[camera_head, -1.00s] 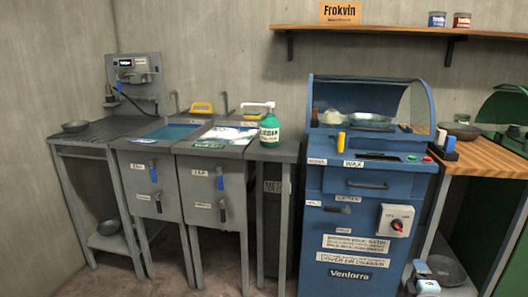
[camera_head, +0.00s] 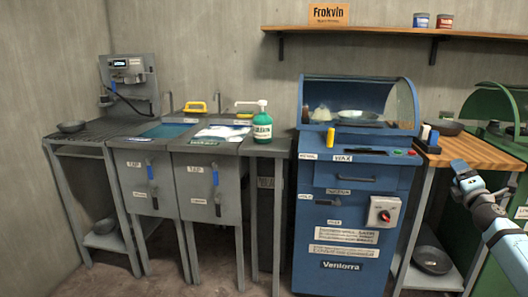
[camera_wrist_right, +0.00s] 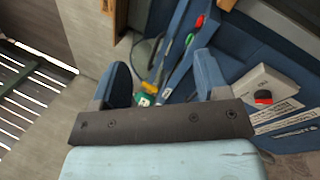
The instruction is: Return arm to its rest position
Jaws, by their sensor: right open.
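My right gripper (camera_head: 462,174) is at the right side of the head view, in front of the wooden-topped table. Its arm comes in from the right edge. In the right wrist view its two blue fingers (camera_wrist_right: 160,82) stand apart with nothing between them. The blue machine (camera_head: 350,180) with a clear hood is to its left, and the gripper looks apart from it. My left gripper is not in view.
A green machine (camera_head: 500,108) stands at the far right. Grey sink benches (camera_head: 176,190) with a green pump bottle (camera_head: 262,126) are left. Open floor lies in front.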

